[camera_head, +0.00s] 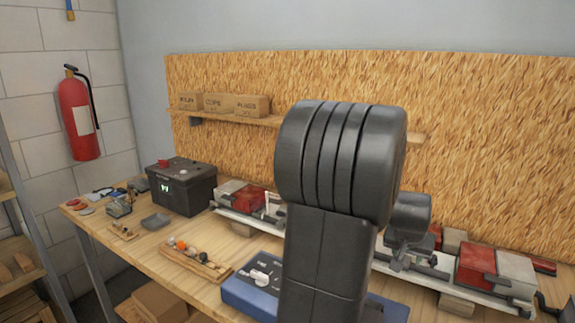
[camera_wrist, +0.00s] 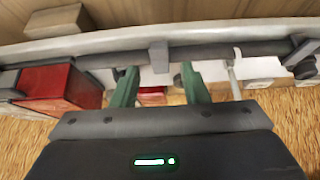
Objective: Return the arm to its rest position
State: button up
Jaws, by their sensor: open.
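My dark arm stands large in the middle of the head view and hides part of the bench. Its wrist end shows just to the right, over the pale trailer frame (camera_head: 462,284). In the wrist view my gripper (camera_wrist: 158,78) has two green fingers spread apart with nothing held between them. Beyond the fingers runs the trailer frame (camera_wrist: 75,43), with a dark bar along it and a grey bracket (camera_wrist: 158,56). A red lamp (camera_wrist: 60,88) is left of the fingers. Whether the fingers touch anything cannot be told.
On the wooden bench (camera_head: 140,250) stand a black battery box (camera_head: 183,187), a wooden tray of small parts (camera_head: 197,262) and a blue case (camera_head: 250,285). A shelf with cardboard boxes (camera_head: 235,104) is on the chipboard wall behind. A fire extinguisher (camera_head: 78,118) hangs at left.

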jog(key=shift+w+d+r+g+y+p, duration=0.35)
jog(key=shift+g+p, duration=0.35)
jog(key=shift+p, duration=1.25)
jog(key=shift+r, duration=0.15)
jog(key=shift+s+a+r, duration=0.25)
jog(key=shift+r, duration=0.4)
